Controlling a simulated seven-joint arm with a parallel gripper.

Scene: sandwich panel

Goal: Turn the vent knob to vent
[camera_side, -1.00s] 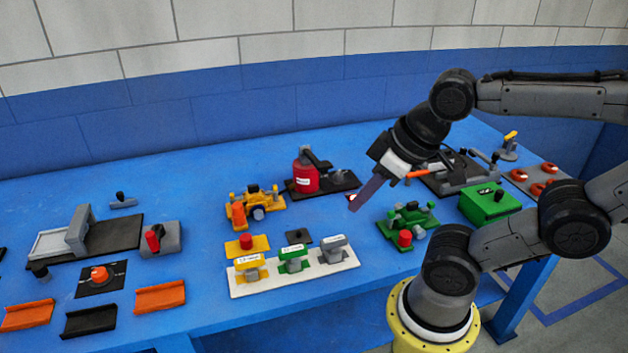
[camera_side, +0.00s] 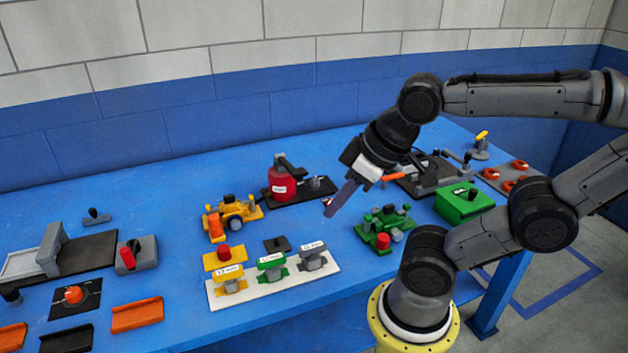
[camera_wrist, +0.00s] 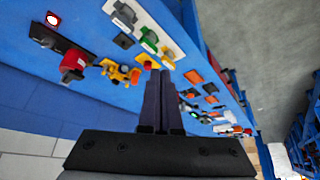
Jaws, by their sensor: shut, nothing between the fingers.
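An orange-red knob (camera_side: 73,295) stands on a black plate (camera_side: 88,309) with pale marks, at the left front of the blue bench in the side view. It looks like a dial, but its lettering is too small to read, so I cannot tell for sure that it is the vent knob or where it points. My gripper (camera_side: 330,210) is shut and empty, tilted down over the middle of the bench, far to the right of this knob. In the wrist view the two dark fingers of my gripper (camera_wrist: 160,78) lie together with nothing between them.
A white panel (camera_side: 240,297) with yellow, green and grey blocks lies in front. A red canister (camera_side: 282,187) and a yellow assembly (camera_side: 232,217) stand behind it. A green assembly (camera_side: 372,240) and a green box (camera_side: 463,208) lie right. Orange trays (camera_side: 137,314) line the front left.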

